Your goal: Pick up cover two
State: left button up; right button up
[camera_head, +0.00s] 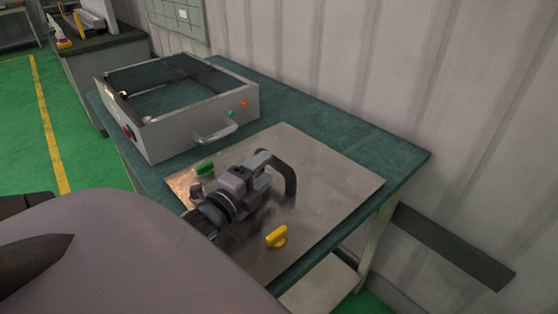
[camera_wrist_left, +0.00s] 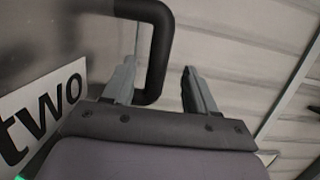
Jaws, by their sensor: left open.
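Cover two is a flat metal plate (camera_head: 335,180) lying on the green table top. In the left wrist view the plate (camera_wrist_left: 45,35) carries a white label (camera_wrist_left: 45,110) reading "two". A black bent handle (camera_head: 287,172) stands on it, and the handle (camera_wrist_left: 158,50) also shows in the left wrist view. My left gripper (camera_head: 264,170) is over the plate, open, with its fingers close to the handle. In the wrist view part of the handle lies between the fingers (camera_wrist_left: 160,70); contact cannot be told. My right gripper is not in view.
A green knob (camera_head: 205,167) and a yellow knob (camera_head: 277,237) are on the plate. A grey open-topped box (camera_head: 185,132) with a front handle stands behind it on the table (camera_head: 335,122). A corrugated wall (camera_head: 400,70) runs along the table's far side.

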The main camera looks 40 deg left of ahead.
aim_at(279, 175)
pick_arm(q)
jog(key=shift+w+a+f+p, duration=0.1)
jog(key=shift+w+a+p, duration=0.15)
jog(key=shift+w, duration=1.35)
jog(key=shift+w+a+p, duration=0.15)
jog(key=shift+w+a, duration=0.05)
jog(key=shift+w, duration=1.35)
grip_shut()
